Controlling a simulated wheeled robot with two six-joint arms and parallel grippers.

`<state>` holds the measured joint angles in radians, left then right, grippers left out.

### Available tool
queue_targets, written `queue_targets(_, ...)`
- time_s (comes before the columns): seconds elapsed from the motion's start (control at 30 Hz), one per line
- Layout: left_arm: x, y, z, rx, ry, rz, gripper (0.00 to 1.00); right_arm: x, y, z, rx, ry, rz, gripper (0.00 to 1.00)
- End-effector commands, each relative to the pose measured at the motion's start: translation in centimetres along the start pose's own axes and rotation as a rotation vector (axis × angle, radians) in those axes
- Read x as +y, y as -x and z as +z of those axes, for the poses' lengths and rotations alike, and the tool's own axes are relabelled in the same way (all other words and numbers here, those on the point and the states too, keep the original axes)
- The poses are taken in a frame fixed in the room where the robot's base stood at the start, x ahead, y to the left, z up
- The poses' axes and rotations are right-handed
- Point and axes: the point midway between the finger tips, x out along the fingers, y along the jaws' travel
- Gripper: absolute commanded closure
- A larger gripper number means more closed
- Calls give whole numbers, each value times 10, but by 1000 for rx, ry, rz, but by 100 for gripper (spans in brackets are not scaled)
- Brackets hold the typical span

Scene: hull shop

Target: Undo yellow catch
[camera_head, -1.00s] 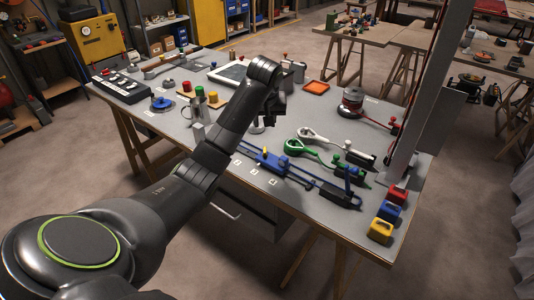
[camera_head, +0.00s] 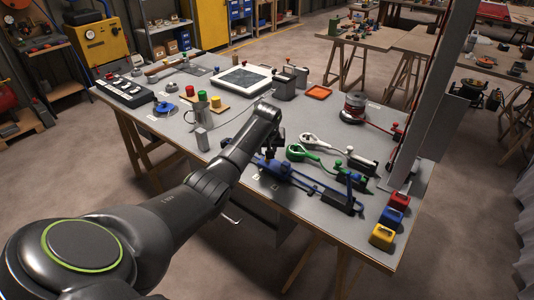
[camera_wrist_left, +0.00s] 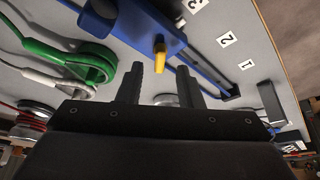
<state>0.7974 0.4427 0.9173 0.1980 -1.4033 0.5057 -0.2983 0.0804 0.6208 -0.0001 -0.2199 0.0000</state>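The yellow catch (camera_wrist_left: 160,54) is a small lever standing on the blue latch body (camera_wrist_left: 122,24) in the left wrist view. In the head view my left gripper and forearm hide the catch, while the blue latch assembly (camera_head: 318,189) shows along the table's front. My left gripper (camera_wrist_left: 159,72) is open and empty. The catch appears just beyond its two fingertips, in line with the gap; I cannot tell whether they touch. In the head view the left gripper (camera_head: 276,150) hangs over the left part of the blue assembly. My right gripper is not in view.
Green (camera_head: 300,152) and white (camera_head: 308,137) looped handles lie close behind the blue assembly. Red (camera_head: 399,202), blue (camera_head: 390,216) and yellow (camera_head: 382,236) blocks stand at the table's right edge. A grey upright post (camera_head: 425,110) rises behind them.

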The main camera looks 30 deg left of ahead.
Motion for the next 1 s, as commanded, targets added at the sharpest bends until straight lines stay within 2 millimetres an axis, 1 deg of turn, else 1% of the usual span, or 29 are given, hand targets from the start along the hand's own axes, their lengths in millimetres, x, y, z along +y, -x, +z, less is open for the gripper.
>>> queue_targets(0.03, 0, -6, 0, -1, 0, 0, 67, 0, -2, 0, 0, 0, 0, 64)
queue_targets(0.1, 0, -13, 0, -1, 0, 0, 67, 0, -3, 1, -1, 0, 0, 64)
queue_targets(0.3, 1, -23, 0, 0, 0, 1, 67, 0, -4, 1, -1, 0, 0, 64)
queue_targets(0.67, 0, -26, 0, 1, -1, 1, 67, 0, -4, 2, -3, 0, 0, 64)
queue_targets(0.9, 0, -26, 0, 1, 0, 1, 99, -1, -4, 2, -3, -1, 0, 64)
queue_targets(1.0, 0, -26, 0, 0, 0, 1, 100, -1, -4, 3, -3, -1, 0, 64)
